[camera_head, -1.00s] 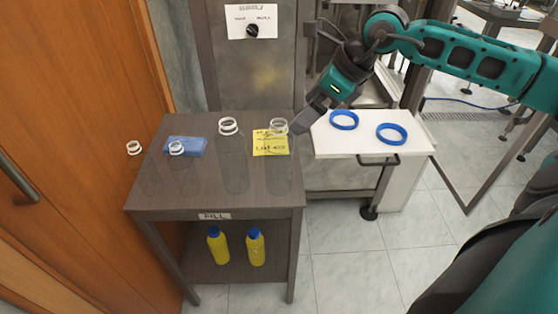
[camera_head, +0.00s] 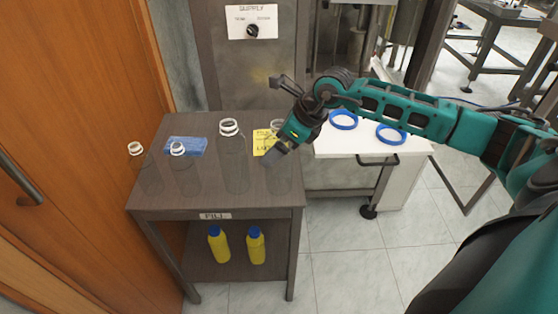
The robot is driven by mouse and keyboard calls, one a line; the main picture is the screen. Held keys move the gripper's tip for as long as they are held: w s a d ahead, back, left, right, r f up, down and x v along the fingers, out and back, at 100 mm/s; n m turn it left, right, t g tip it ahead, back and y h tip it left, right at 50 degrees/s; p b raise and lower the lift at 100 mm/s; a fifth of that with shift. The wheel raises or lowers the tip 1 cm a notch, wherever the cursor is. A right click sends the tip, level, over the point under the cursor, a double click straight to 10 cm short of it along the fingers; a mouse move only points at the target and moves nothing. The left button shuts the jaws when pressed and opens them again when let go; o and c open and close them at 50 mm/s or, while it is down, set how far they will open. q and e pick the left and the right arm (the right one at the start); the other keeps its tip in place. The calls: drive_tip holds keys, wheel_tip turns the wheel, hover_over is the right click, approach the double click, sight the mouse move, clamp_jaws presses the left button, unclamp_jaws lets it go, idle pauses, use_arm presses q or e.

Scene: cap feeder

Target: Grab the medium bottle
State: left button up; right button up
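Several clear bottles with white neck rings stand upright on the dark table (camera_head: 150,205). Two shorter-looking ones are at the left, a left one (camera_head: 135,148) and another beside it (camera_head: 178,150). A tall one (camera_head: 229,128) stands in the middle. The rightmost bottle (camera_head: 278,125) is partly hidden by my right gripper (camera_head: 271,155). Which one is the medium bottle is not marked. My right gripper points down-left at the rightmost bottle's upper part; whether it touches it or is open I cannot tell. My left gripper is out of view.
A blue block (camera_head: 186,146) and a yellow note (camera_head: 264,141) lie on the table. Two yellow bottles with blue caps, one (camera_head: 218,246) and another (camera_head: 256,248), stand on the lower shelf.

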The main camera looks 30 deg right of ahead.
drive_tip(key=c, duration=1.3)
drive_tip(key=shift+r, duration=0.1)
